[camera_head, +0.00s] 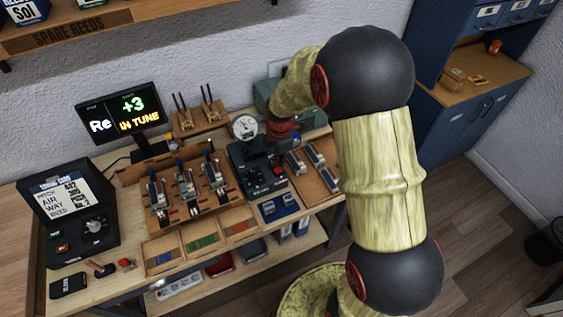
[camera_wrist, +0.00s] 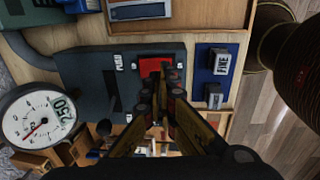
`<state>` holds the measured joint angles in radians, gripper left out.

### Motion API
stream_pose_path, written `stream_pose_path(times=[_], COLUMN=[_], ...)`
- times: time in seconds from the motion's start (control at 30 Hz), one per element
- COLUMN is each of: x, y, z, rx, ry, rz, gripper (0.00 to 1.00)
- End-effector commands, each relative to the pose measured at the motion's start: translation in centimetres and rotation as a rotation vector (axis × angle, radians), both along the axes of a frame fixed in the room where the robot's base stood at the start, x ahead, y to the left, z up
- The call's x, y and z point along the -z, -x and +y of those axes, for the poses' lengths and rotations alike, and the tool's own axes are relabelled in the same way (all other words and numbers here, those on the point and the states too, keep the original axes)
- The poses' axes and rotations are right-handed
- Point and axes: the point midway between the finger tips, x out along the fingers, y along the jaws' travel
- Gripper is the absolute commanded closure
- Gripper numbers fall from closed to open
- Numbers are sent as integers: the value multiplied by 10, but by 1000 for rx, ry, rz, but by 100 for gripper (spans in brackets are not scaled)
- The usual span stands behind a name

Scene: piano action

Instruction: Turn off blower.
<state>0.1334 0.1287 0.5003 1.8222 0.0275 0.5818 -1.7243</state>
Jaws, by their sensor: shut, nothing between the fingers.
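A dark grey control box (camera_head: 246,180) stands near the middle of the bench, with a round white dial gauge (camera_head: 244,127) behind it. In the wrist view the box (camera_wrist: 85,75) has a long dark slot and a red switch (camera_wrist: 153,66) on its top face. My gripper (camera_wrist: 160,82) is shut and empty, with its fingertips at the red switch. They overlap it in the picture; I cannot tell whether they touch it. The fingers hide part of the switch, and its setting is not clear. A green housing (camera_head: 266,92) behind the box is partly hidden by my arm.
A wooden rack with several reed parts (camera_head: 186,187) stands left of the box. A blue tray (camera_head: 277,206) is in front, and a wooden tray with metal parts (camera_head: 314,168) lies to the right. A tuner screen (camera_head: 122,113) reads "IN TUNE". A blue cabinet (camera_head: 452,115) stands at right.

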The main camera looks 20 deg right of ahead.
Motion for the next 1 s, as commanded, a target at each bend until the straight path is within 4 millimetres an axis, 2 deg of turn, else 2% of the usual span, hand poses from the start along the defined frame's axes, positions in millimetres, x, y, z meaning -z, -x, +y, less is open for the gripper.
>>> stream_pose_path(times=[0.03,0.2,0.4,0.5,0.7,1.0], x=[-16,-51,-88,-100,-110,-111], y=[-3,0,5,7,9,9], z=[5,6,6,6,6,6], rx=[-2,1,1,1,1,1], ry=[0,1,1,0,0,0], rz=[-2,-5,-4,-2,0,0], gripper=[100,100,100,100,100,100])
